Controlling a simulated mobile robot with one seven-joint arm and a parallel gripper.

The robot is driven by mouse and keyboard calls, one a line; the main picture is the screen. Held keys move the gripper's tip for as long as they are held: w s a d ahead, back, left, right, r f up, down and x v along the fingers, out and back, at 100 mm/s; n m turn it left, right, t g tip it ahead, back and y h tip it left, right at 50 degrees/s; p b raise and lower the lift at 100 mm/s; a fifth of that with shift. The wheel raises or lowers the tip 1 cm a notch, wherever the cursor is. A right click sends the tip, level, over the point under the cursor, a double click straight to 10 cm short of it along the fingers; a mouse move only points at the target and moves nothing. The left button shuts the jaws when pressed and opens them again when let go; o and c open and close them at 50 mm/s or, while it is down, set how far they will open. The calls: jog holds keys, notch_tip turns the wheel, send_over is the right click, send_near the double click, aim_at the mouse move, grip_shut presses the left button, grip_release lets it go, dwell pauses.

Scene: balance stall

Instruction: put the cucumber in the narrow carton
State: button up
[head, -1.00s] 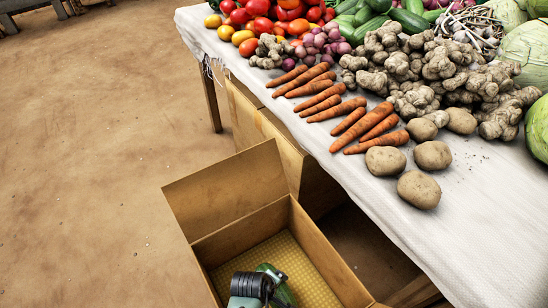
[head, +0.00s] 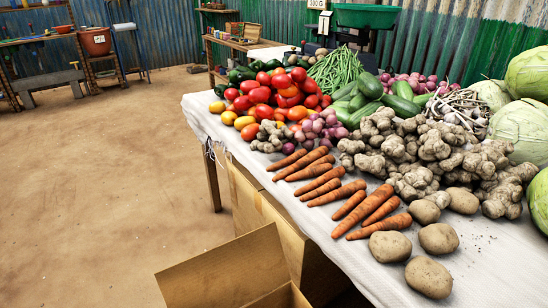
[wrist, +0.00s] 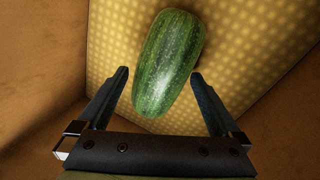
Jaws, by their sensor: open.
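In the wrist view a dark green cucumber (wrist: 168,62) lies on the yellow dotted floor (wrist: 245,55) of an open carton. My gripper (wrist: 160,76) is open, with one finger on each side of the cucumber's near end. I see gaps between the fingers and the cucumber; depth is hard to judge. Brown carton walls (wrist: 45,60) stand around it. In the head view only the raised flap and upper edge of the open carton (head: 225,275) show at the bottom; my gripper and the cucumber are out of that view.
The cloth-covered table (head: 480,265) stands right of the carton, bearing carrots (head: 318,185), potatoes (head: 428,277), ginger (head: 385,135), tomatoes (head: 285,90) and cabbages (head: 520,120). Another carton (head: 250,200) stands under its edge. The floor at left (head: 90,180) is clear.

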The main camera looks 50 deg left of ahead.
jog(key=p+v, duration=0.5)
jog(key=v, duration=0.6)
jog(key=shift+r, duration=0.2)
jog(key=shift+r, duration=0.1)
